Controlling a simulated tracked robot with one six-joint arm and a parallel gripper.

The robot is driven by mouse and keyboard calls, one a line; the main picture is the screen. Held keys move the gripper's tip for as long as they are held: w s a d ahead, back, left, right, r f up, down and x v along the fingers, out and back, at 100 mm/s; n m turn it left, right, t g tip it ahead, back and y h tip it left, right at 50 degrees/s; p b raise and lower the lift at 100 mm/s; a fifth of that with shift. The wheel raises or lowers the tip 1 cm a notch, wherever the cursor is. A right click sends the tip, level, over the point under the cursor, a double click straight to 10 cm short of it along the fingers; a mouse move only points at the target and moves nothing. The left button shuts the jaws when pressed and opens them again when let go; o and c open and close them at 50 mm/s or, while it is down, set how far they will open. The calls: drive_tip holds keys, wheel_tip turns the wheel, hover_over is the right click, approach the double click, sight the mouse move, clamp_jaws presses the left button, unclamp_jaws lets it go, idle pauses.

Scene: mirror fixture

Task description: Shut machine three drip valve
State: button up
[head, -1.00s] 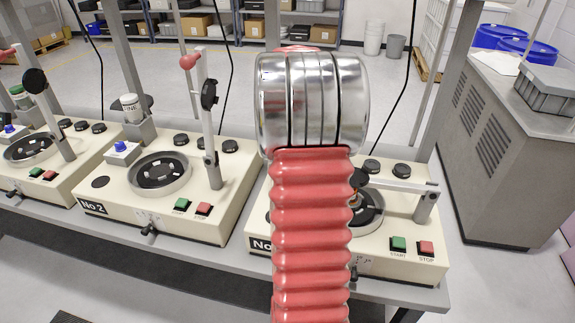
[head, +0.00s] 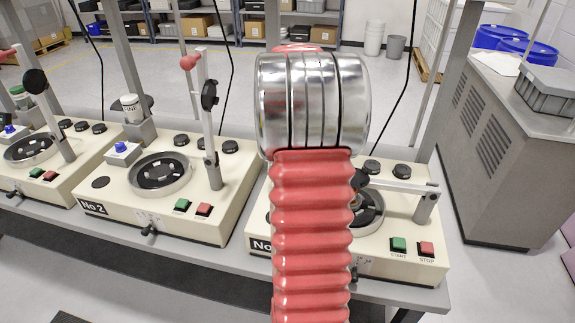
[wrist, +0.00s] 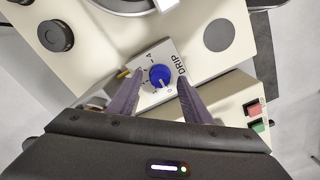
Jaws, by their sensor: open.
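Machine three (head: 405,235) is the cream polishing unit at the right of the head view, its label partly hidden behind my red arm. Its drip valve is hidden there. In the wrist view a blue drip valve knob (wrist: 159,76) sits on a grey box (wrist: 182,88) marked DRIP. A white mark shows on the knob's lower side, towards the small 0; its exact setting is hard to read. My gripper (wrist: 158,83) is open, its two purple fingers on either side of the knob, with gaps visible. I cannot tell how deep the fingers reach. The gripper is hidden in the head view.
Machine three's green (head: 398,244) and red (head: 426,249) buttons are at its front right. A lowered head arm (head: 400,187) crosses its bowl. Machine No 2 (head: 120,205) stands to the left with a raised arm. A grey cabinet (head: 490,150) stands at right.

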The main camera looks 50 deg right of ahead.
wheel_tip(320, 180, up, 13)
drive_tip(key=shift+f, duration=0.15)
idle(0.4)
drive_tip(key=shift+w, duration=0.1)
idle(0.4)
drive_tip(key=a+f+m+t+h, duration=0.1)
drive_tip(key=a+f, duration=0.2)
drive_tip(key=a, duration=0.6)
drive_tip(key=a+f+m+t, duration=0.1)
drive_tip(key=a+f+m, duration=0.1)
drive_tip(key=a, duration=0.7)
drive_tip(key=s+a+n+t, duration=0.1)
drive_tip(key=s+a+n, duration=0.2)
drive_tip(key=a, duration=0.9)
drive_tip(key=s+a+n+t+y, duration=0.1)
drive_tip(key=s+a, duration=0.3)
drive_tip(key=a, duration=0.8)
drive_tip(key=shift+s+a+r+n+t, duration=0.15)
drive_tip(key=shift+s+a+n+t, duration=0.1)
drive_tip(key=shift+n+t, duration=0.6)
